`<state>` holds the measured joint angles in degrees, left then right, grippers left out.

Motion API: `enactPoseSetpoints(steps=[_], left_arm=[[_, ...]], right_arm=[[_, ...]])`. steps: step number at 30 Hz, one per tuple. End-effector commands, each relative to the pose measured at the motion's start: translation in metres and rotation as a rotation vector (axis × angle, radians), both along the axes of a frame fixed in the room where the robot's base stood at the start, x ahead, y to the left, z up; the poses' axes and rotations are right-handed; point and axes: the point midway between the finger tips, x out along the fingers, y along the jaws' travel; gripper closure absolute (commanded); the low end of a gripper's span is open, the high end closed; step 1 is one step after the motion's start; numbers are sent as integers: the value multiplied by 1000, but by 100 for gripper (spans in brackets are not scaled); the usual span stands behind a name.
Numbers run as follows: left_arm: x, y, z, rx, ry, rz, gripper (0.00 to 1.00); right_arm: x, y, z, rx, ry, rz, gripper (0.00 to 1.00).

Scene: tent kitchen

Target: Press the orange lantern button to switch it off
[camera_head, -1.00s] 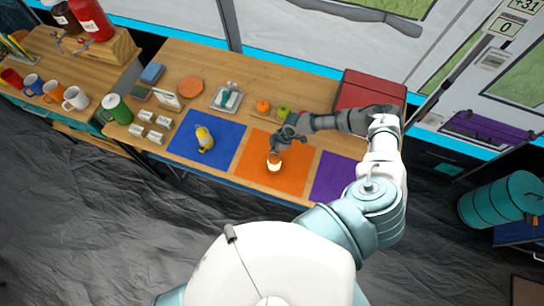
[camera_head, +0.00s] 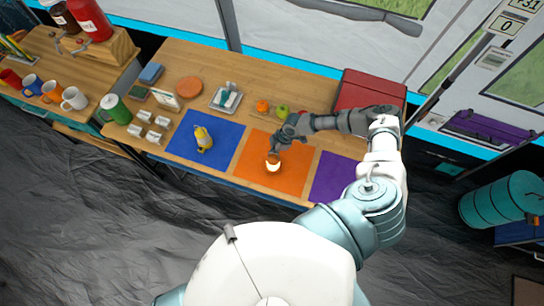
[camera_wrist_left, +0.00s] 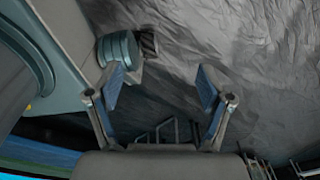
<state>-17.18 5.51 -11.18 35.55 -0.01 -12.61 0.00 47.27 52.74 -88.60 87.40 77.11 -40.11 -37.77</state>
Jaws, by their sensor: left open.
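A small glowing lantern (camera_head: 273,166) stands on the orange mat (camera_head: 256,181) on the wooden table. Its lower part shines pale yellow, and its top and button are hidden under my right gripper (camera_head: 275,151). The right gripper points down at the lantern's top; contact is not clear, and its fingers are too small to read. My left gripper (camera_wrist_left: 162,82) shows only in the left wrist view, open and empty, away from the table, with dark ground sheet behind it.
A blue mat (camera_head: 222,138) with a yellow bottle-like thing (camera_head: 203,139) lies left of the orange mat. A purple mat (camera_head: 334,178) lies to its right. An orange fruit (camera_head: 262,106), a green fruit (camera_head: 282,111) and a red box (camera_head: 368,91) are behind.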

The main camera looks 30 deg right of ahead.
Motion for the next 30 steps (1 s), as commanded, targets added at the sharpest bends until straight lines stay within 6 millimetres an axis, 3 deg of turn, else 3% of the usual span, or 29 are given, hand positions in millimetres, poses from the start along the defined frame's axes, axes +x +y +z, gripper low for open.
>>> enactPoseSetpoints(steps=[5,13,30], left_arm=[[0,-4,-3,-5,0,1,20],[-1,-28,-6,-33,1,0,20],[-1,-4,-13,-4,2,1,20]], right_arm=[[0,-3,-4,0,1,-2,100],[0,2,-7,-4,1,-1,100],[-1,-2,-17,-2,1,-2,100]])
